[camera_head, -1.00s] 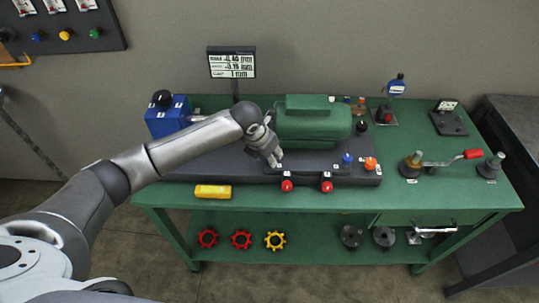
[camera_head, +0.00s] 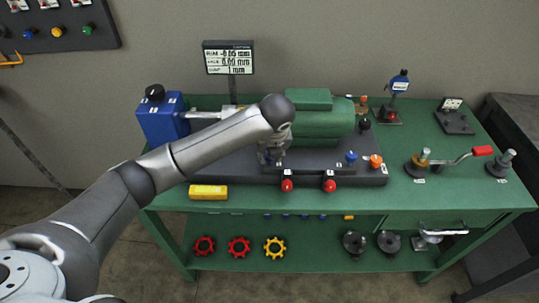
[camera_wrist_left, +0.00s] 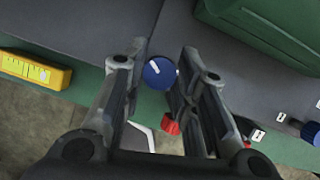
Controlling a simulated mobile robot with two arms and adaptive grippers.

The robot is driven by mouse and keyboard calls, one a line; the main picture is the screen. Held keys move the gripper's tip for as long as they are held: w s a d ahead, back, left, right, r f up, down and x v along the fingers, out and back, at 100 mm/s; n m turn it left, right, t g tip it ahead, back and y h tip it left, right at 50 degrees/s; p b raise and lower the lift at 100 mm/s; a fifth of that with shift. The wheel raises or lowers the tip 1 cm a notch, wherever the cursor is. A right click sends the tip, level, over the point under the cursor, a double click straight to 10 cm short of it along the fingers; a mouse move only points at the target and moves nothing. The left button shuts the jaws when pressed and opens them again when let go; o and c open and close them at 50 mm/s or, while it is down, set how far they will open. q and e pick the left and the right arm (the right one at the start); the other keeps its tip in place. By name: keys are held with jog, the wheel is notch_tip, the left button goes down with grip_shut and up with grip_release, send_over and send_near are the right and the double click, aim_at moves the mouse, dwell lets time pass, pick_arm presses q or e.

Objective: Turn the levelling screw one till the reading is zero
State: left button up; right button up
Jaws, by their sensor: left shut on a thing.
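My left gripper (camera_head: 273,160) is at the left front of the green motor, and its fingers hide what they hold in the head view. In the left wrist view the fingers (camera_wrist_left: 159,80) are closed around a round blue screw knob (camera_wrist_left: 158,73) with a white mark on its top. The display (camera_head: 229,58) behind the bench shows small figures: the top line looks like -0.05 mm, the second 0.00 mm, the third 1 mm. Another blue knob (camera_head: 351,157) stands at the motor's right foot. The knob's number label is not readable.
The green motor (camera_head: 312,125) stands right beside the gripper. Two red knobs (camera_head: 287,185) (camera_head: 329,185) stick out along the base's front edge. A yellow level (camera_head: 208,192) lies left on the green bench (camera_head: 450,195). A blue box (camera_head: 160,120) stands behind my arm.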

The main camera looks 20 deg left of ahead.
pick_arm(q)
jog(key=shift+n, duration=0.5)
jog(key=o, duration=1)
jog(key=shift+r, duration=0.15)
jog(key=v, duration=1.1)
jog(key=shift+s+d+r, duration=0.15)
jog(key=shift+d+r, duration=0.1)
jog(key=shift+r, duration=0.05)
jog(key=shift+d, duration=0.1)
